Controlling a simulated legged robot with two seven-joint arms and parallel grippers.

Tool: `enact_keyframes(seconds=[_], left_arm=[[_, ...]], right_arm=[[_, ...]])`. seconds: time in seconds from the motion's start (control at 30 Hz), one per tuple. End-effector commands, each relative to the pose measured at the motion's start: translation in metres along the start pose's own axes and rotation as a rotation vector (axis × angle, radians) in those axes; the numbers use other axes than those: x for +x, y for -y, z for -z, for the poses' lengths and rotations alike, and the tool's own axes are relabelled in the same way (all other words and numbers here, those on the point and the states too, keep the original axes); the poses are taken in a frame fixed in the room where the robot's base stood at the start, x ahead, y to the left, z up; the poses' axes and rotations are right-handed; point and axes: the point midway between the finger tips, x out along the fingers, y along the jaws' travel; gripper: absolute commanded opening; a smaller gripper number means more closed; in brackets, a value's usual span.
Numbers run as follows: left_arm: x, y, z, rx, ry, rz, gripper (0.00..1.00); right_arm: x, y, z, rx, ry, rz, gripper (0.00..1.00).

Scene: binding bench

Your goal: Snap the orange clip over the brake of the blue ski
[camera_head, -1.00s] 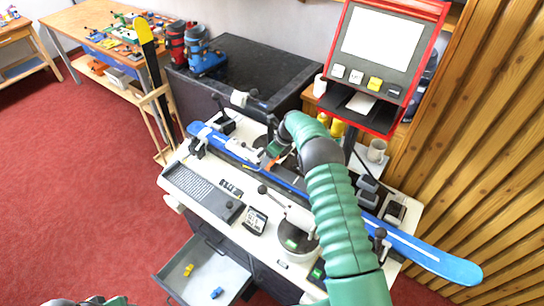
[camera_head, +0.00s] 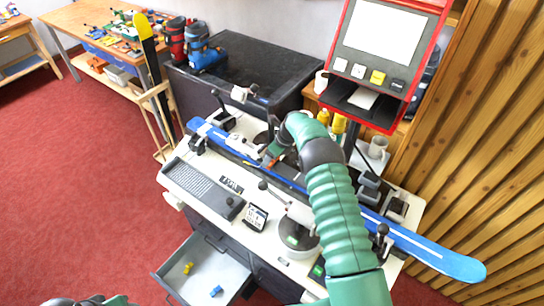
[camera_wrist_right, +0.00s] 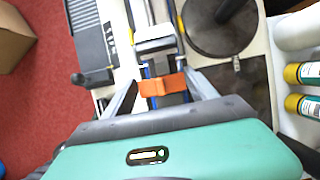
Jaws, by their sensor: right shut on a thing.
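The blue ski (camera_head: 435,256) lies diagonally across the white bench, clamped in supports, with a pale binding part (camera_head: 240,145) toward its far left end. My right gripper (camera_head: 273,153) is over the ski just right of that part. In the right wrist view my right gripper (camera_wrist_right: 163,92) is shut on the orange clip (camera_wrist_right: 155,86), which lies crosswise between the fingers, just short of the metal binding part (camera_wrist_right: 156,40). A strip of blue shows beside the clip. I cannot tell the brake apart, or whether the clip touches it. My left gripper is out of view.
An open drawer (camera_head: 206,264) juts out in front.

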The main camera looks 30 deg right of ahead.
Motion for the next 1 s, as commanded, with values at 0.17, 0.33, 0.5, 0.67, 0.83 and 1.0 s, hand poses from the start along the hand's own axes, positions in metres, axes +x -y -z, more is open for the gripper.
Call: enact_keyframes(seconds=[0.17,0.33,0.5,0.67,0.83,1.0], left_arm=[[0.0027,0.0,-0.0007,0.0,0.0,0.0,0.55],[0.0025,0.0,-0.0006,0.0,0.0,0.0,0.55],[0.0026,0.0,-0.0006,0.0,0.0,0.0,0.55],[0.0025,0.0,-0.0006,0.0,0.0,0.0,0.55],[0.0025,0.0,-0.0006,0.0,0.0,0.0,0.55],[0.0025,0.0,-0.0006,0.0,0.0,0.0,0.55]], right_arm=[[0.0051,-0.0034,0.0012,0.001,-0.001,-0.009,0.21],[0.0054,-0.0041,0.0014,0.001,-0.002,-0.011,0.21],[0.0057,-0.0045,0.0016,0.001,-0.002,-0.011,0.76],[0.005,-0.0033,0.0015,0.001,-0.002,-0.008,0.92],[0.0046,-0.0021,0.0018,0.001,-0.001,-0.007,0.92],[0.0046,-0.0018,0.0019,0.001,-0.001,-0.007,1.0]])
